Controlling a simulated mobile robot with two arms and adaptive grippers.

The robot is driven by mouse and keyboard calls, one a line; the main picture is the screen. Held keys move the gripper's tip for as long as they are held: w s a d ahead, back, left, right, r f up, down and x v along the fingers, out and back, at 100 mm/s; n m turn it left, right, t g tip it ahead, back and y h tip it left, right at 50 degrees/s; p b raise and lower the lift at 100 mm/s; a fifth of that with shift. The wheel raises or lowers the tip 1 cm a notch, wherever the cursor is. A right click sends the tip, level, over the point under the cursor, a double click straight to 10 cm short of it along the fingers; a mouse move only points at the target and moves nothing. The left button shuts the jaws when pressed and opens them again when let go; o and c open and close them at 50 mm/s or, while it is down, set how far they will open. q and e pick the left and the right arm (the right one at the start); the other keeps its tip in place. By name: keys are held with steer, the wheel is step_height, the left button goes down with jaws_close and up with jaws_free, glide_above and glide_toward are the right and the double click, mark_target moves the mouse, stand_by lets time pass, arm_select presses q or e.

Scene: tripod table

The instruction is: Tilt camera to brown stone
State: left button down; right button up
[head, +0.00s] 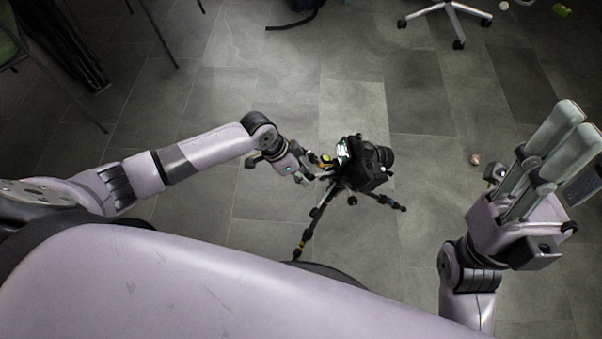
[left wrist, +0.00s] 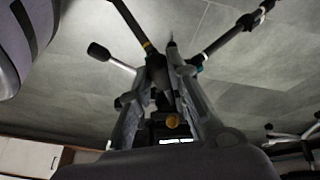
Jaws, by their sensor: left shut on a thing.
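A black camera (head: 372,160) sits on a small black tripod (head: 316,213) that stands on the floor, its lens pointing right in the head view. My left gripper (head: 310,172) is at the tripod's left side, just under the camera, shut on what looks like the tripod's handle. In the left wrist view the fingers (left wrist: 165,112) flank a dark part near an orange knob; the tripod legs (left wrist: 226,34) spread beyond. The grip point itself is partly hidden. A small brownish stone (head: 475,159) lies on the floor right of the camera. My right gripper (head: 578,120) is raised, away from both.
Grey tiled floor (head: 280,90) is mostly clear around the tripod. A swivel chair base (head: 450,15) stands at the top right. Chair legs (head: 160,35) and a dark object (head: 300,8) are along the top. A small green thing (head: 562,10) lies far right.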

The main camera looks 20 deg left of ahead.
arm_select(q)
steer(key=shift+s+f+p, duration=0.1)
steer(key=shift+p, duration=0.45)
steer(key=shift+f, duration=0.1)
steer(key=c, duration=1.5)
jaws_free()
steer(key=v, duration=1.2)
steer(key=shift+s+a+f, duration=0.15)
steer(key=shift+a, duration=0.05)
